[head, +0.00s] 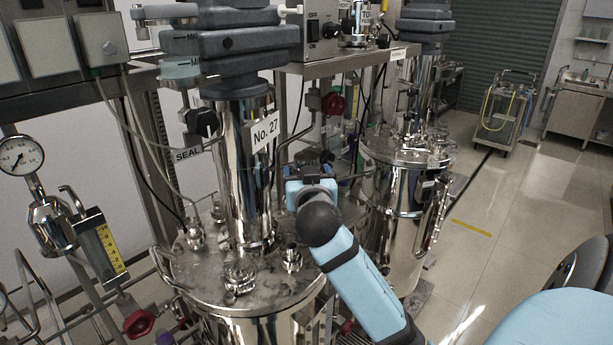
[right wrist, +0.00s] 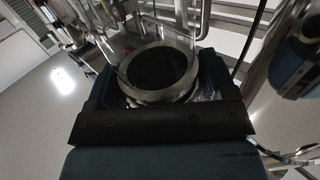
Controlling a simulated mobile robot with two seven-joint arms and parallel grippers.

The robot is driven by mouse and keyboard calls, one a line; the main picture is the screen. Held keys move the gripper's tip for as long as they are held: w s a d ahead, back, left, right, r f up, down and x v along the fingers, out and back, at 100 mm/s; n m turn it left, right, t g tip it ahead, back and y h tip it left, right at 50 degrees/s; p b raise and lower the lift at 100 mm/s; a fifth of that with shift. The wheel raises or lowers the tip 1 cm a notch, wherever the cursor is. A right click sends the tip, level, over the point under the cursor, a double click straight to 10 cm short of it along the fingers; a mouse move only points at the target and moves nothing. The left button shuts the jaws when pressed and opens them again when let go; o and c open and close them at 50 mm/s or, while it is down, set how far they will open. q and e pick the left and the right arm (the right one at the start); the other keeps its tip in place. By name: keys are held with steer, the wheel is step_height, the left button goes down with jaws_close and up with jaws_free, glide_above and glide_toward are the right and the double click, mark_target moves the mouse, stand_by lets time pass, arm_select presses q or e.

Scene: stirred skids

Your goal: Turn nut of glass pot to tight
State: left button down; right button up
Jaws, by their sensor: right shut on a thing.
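My right gripper (head: 311,181) is beside the tall steel column, over the far right part of the vessel lid. Its arm comes in from the lower right and hides most of what it holds in the head view. In the right wrist view the jaws of my right gripper (right wrist: 158,80) are shut on a round metal nut (right wrist: 165,96), one finger on each side of the ring. The ring has a dark round middle. Clear glass-like parts of the glass pot (right wrist: 181,20) show just beyond it. My left gripper is not in view.
The steel vessel lid (head: 205,285) carries several fittings, and the column labelled No. 27 (head: 230,170) rises from it. A second steel vessel (head: 392,215) stands close behind on the right. A pressure gauge (head: 20,155) and pipes crowd the left. Open floor (head: 510,215) lies to the right.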

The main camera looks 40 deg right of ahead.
steer(key=o, duration=0.9)
steer(key=shift+c, duration=0.2)
steer(key=shift+n+t+y, duration=0.3)
steer(key=shift+y, duration=0.1)
